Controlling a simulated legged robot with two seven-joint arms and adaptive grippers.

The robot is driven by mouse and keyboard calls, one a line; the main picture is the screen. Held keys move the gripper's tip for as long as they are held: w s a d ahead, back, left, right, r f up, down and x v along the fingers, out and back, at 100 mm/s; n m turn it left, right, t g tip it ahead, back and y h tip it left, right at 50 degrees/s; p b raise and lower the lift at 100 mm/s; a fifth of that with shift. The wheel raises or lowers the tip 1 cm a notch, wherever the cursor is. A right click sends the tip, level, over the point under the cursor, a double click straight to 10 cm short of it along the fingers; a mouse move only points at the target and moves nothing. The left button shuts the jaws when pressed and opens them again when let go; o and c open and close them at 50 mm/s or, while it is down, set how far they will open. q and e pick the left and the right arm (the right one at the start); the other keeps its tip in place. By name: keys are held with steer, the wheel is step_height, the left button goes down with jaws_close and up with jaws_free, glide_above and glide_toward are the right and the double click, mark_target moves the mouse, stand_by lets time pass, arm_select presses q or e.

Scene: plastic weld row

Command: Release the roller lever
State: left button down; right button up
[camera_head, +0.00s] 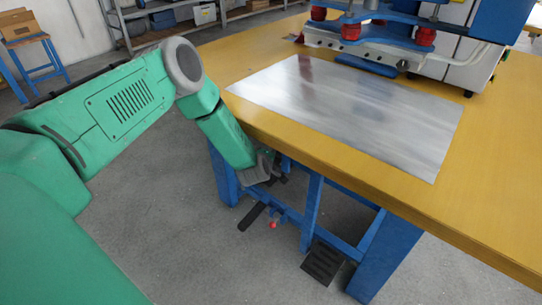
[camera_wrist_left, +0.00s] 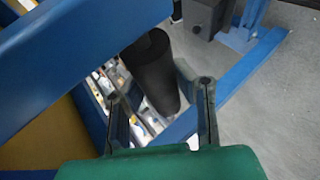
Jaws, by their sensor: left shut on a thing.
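The roller lever shows in the left wrist view as a thick black cylinder (camera_wrist_left: 160,85), beside a blue frame beam. My left gripper (camera_wrist_left: 148,72) has a finger on each side of the black roller and is shut on it. In the head view my left gripper (camera_head: 270,170) is low at the table's front edge, beside the blue frame. The roller cannot be told apart there from the dark gripper parts. My right gripper is in neither view.
The yellow table (camera_head: 370,180) carries a bare metal sheet (camera_head: 350,110) and the blue and white machine (camera_head: 440,50). Below are blue legs (camera_head: 312,212), a black pedal (camera_head: 323,263), a dark bar (camera_head: 252,216) and a red knob (camera_head: 273,225).

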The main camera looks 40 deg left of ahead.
arm_select(q)
steer(key=c, duration=1.2)
jaws_free()
steer(key=shift+s+a+f, duration=0.1)
steer(key=shift+s+a, duration=0.2)
steer(key=shift+a, duration=0.05)
steer(key=shift+w, duration=0.1)
steer(key=shift+s+d+r, duration=0.3)
steer(key=shift+s, duration=0.05)
steer(key=v, duration=1.1)
steer(key=shift+a+f, duration=0.15)
